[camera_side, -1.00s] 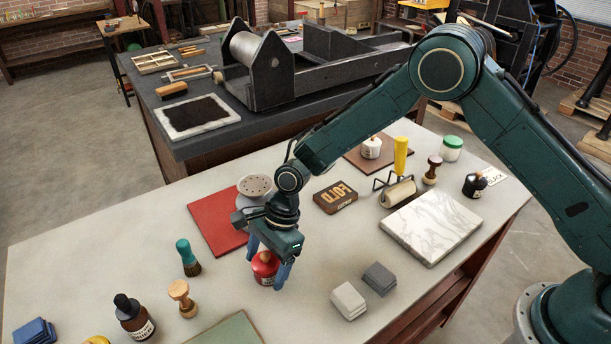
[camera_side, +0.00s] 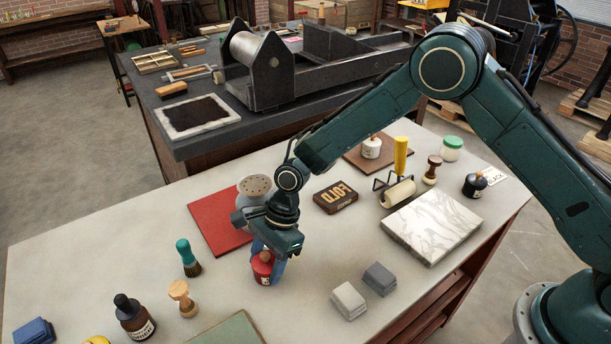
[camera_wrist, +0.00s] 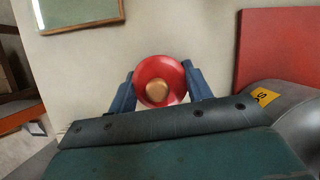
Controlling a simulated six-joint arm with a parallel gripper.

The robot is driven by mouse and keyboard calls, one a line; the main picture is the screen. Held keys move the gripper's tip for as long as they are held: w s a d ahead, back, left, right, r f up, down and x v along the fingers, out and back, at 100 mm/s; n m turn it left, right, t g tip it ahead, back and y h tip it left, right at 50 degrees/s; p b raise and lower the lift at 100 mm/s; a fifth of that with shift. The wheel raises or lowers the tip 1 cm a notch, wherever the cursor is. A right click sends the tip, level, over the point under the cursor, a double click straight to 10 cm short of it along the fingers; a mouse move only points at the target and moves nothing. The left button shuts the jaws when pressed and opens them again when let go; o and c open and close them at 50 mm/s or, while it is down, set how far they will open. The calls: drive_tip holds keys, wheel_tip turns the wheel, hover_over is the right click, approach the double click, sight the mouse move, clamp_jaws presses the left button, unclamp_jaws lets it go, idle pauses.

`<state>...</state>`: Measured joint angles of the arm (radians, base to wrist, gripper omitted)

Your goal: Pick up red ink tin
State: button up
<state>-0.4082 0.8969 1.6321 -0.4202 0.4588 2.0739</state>
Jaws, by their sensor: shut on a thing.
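The red ink tin (camera_side: 263,270) is a small round red tin with a light brown knob on top. It stands on the pale worktop, upright as far as I can see. My gripper (camera_side: 267,262) points down over it, with its blue fingers around the tin. In the wrist view my gripper (camera_wrist: 160,88) has one finger on each side of the red tin (camera_wrist: 151,70), shut on it. The tin's far side and part of its front are hidden by the fingers.
A red mat (camera_side: 213,222) with a grey shaker-topped container (camera_side: 255,186) lies just behind my gripper. A wooden stamp (camera_side: 182,298), a teal-handled brush (camera_side: 187,257) and a brown bottle (camera_side: 133,318) stand to the left. Grey blocks (camera_side: 349,300) lie to the right; worktop between is clear.

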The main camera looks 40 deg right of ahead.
wheel_tip(320, 180, up, 20)
idle(0.6)
idle(0.5)
